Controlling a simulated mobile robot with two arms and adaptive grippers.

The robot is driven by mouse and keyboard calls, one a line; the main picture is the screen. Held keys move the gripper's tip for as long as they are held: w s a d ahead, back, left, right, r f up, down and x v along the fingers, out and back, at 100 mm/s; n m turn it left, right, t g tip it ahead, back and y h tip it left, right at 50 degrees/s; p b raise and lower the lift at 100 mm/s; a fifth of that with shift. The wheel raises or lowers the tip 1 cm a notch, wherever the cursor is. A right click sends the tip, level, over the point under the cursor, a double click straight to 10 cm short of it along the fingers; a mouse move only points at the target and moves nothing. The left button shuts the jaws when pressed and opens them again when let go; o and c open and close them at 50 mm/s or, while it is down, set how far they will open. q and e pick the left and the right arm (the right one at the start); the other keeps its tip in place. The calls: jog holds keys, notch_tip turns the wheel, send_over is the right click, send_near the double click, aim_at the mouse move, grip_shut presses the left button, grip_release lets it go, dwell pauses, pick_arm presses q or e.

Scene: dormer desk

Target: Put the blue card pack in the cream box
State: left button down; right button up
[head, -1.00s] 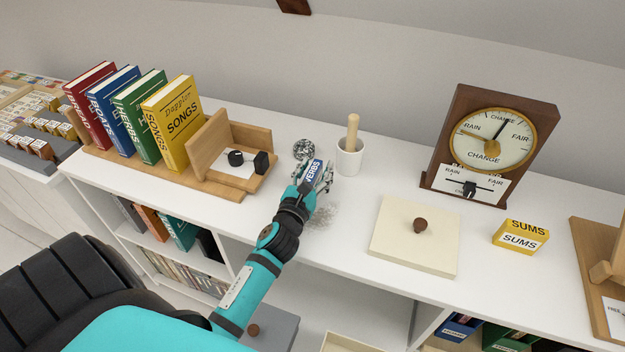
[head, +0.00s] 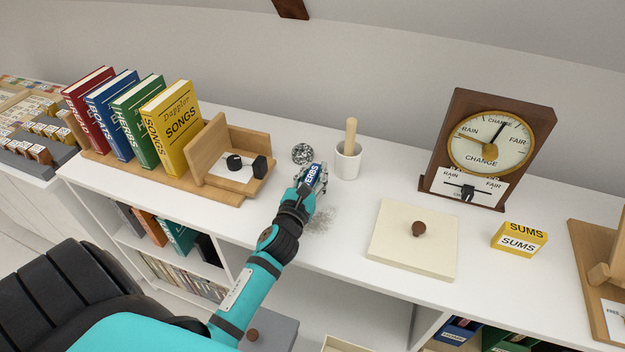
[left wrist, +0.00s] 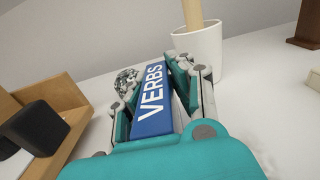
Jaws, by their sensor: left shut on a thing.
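The blue card pack (head: 312,176), marked VERBS, is between the fingers of my left gripper (head: 311,180) over the white desk top. In the left wrist view the pack (left wrist: 153,100) stands between the two fingers, and the gripper is shut on it. I cannot tell whether the pack still touches the desk. A flat cream square with a brown knob (head: 388,246) lies on the desk to the right and looks like a lid. A cream rim (head: 340,345), perhaps of the cream box, shows at the bottom edge, mostly cut off. My right gripper is not in view.
A white cup (head: 347,162) with a wooden handle in it and a speckled ball (head: 302,153) stand close behind my left gripper. A wooden book rack (head: 215,191) is to the left. A yellow SUMS pack (head: 519,237) and a dial instrument (head: 440,170) are to the right.

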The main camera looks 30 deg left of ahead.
pick_arm(q)
jog(key=shift+r, duration=0.5)
notch_tip(320, 180, up, 3)
jog(key=shift+r+p, duration=0.1)
jog(key=shift+p, duration=0.5)
jog(key=s+d+r+m+h, duration=0.2)
jog(key=s+d+r+h, duration=0.1)
jog(key=s+d, duration=1.1)
jog(key=s+h, duration=0.1)
jog(key=s, duration=0.2)
jog(key=shift+s+m+t, duration=0.3)
jog(key=shift+s+m, duration=0.05)
jog(key=shift+m, duration=0.05)
jog(key=shift+d, duration=0.1)
jog(key=shift+f, duration=0.1)
